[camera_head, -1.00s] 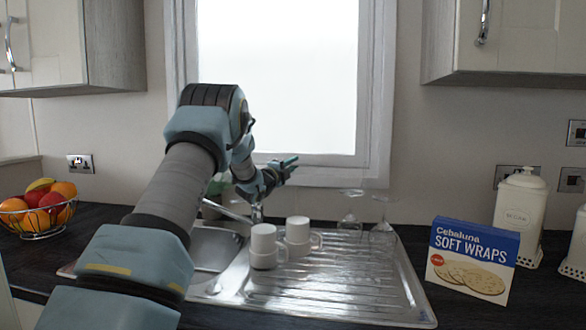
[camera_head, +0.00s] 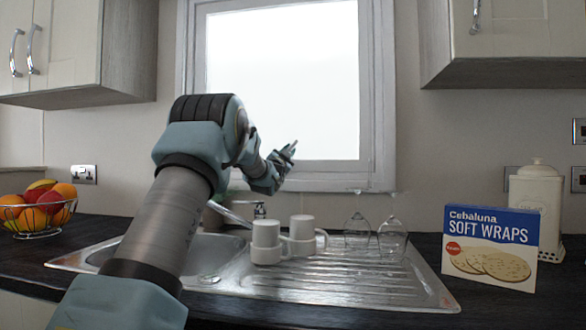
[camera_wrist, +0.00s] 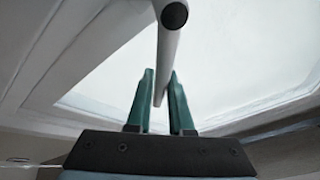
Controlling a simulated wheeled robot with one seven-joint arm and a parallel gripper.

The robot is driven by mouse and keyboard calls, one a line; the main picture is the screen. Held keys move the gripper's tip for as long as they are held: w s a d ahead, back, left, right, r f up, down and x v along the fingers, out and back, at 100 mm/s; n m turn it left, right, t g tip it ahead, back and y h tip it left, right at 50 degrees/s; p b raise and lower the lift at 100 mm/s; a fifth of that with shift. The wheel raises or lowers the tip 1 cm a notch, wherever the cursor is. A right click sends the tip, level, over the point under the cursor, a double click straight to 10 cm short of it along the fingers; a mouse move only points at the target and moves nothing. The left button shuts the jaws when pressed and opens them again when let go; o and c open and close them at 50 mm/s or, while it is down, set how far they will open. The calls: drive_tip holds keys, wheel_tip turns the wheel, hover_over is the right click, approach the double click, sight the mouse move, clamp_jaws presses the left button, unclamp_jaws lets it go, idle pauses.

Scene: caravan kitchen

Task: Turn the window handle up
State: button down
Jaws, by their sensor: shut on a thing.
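The window (camera_head: 290,80) has a pale frame and a bright white pane above the sink. In the wrist view, the window handle (camera_wrist: 168,48) is a light grey bar with a dark round end. It runs down between the two green fingers of my gripper (camera_wrist: 161,76). The fingers are shut on the bar. In the head view my gripper (camera_head: 290,148) is at the lower part of the window, with its fingers tilted up to the right. I cannot make out the handle there.
Stacked white mugs (camera_head: 267,243) and upturned glasses (camera_head: 392,240) stand on the steel drainer (camera_head: 330,288) below. A wraps box (camera_head: 490,248) and a white canister (camera_head: 537,200) are on the right. A fruit bowl (camera_head: 38,218) is at the left. Wall cupboards flank the window.

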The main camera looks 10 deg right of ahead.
drive_tip(key=n+y+b, duration=0.1)
drive_tip(key=n, duration=0.1)
drive_tip(key=a+n+t, duration=0.1)
drive_tip(key=n, duration=0.1)
drive_tip(key=w+a+r+n+y+b, duration=0.1)
drive_tip(key=shift+n+t+y+b, duration=0.3)
drive_tip(key=shift+n, duration=0.1)
drive_tip(key=n, duration=0.1)
drive_tip(key=a+n+y, duration=0.1)
drive_tip(key=n+y, duration=0.1)
drive_tip(key=shift+w+a+r+t+b, duration=0.15)
drive_tip(key=shift+w+r+t+b, duration=0.15)
drive_tip(key=shift+b, duration=0.1)
drive_tip(key=shift+w+a+n+y, duration=0.15)
drive_tip(key=shift+a+n+y, duration=0.2)
drive_tip(key=shift+n, duration=0.45)
drive_tip(key=shift+w+a+n+y, duration=0.2)
drive_tip(key=shift+n+y, duration=0.25)
drive_tip(key=shift+n, duration=0.35)
drive_tip(key=shift+a, duration=0.1)
drive_tip(key=c, duration=0.8)
unclamp_jaws()
drive_tip(key=shift+s+b, duration=0.15)
drive_tip(key=shift+b, duration=0.15)
drive_tip(key=b+v, duration=0.2)
drive_tip(key=v, duration=0.8)
drive_tip(key=shift+s+f+b, duration=0.2)
drive_tip(key=shift+s+b, duration=0.05)
drive_tip(key=shift+b, duration=0.05)
